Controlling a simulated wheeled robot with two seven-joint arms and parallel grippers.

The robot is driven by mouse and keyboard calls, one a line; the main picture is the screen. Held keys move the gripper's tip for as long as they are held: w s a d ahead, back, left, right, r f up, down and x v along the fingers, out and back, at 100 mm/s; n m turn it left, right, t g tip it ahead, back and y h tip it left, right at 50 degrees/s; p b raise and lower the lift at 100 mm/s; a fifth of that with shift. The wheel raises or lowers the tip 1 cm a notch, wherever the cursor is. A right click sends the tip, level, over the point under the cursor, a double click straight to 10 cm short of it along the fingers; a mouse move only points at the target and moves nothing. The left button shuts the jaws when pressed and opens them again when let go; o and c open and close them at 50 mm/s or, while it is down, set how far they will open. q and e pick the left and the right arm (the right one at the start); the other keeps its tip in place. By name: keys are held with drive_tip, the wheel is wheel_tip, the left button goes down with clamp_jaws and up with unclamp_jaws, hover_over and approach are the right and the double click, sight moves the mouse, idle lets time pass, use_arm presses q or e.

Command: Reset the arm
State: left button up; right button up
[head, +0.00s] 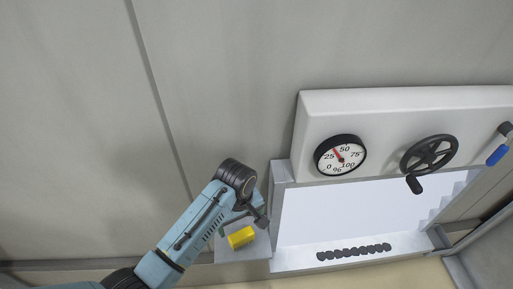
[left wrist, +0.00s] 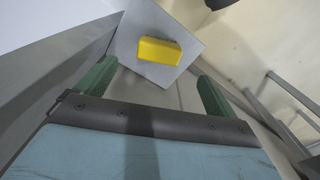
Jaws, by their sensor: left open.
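My left arm comes in from the lower left in the head view, and its gripper (head: 257,213) hangs over a small grey shelf (head: 229,254) at the left side of the white housing. A yellow block (head: 240,237) lies on that shelf, just below the gripper and apart from it. In the left wrist view the two green fingers (left wrist: 153,90) are spread wide with nothing between them. The yellow block (left wrist: 160,51) lies on the grey plate (left wrist: 188,68) beyond the fingertips. My right gripper is in neither view.
A white panel (head: 400,105) carries a round percent gauge (head: 340,155), a black handwheel (head: 428,154) and a blue-handled lever (head: 497,155). Below is a bright recess with a row of dark round pieces (head: 353,252). The wall to the left is bare.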

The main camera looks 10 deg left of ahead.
use_arm(q)
drive_tip(key=s+a+r+m+t, duration=0.1)
drive_tip(key=s+a+r+m, duration=0.1)
drive_tip(key=s+a+m, duration=0.3)
drive_tip(key=s+a+r+m+t, duration=0.1)
drive_tip(key=s+a+r, duration=0.1)
drive_tip(key=s, duration=0.6)
drive_tip(key=s+a+r+m+t, duration=0.2)
drive_tip(key=s+a+r+m, duration=0.15)
drive_tip(key=s, duration=0.25)
wheel_tip(320, 180, down, 28)
drive_tip(key=s+g+b, duration=0.2)
drive_tip(key=s+a+f+g, duration=0.1)
drive_tip(key=s+a+f, duration=0.2)
drive_tip(key=s+f, duration=1.2)
drive_tip(key=shift+s+m+b, duration=0.35)
drive_tip(key=shift+s+b, duration=0.05)
drive_tip(key=shift+s, duration=0.3)
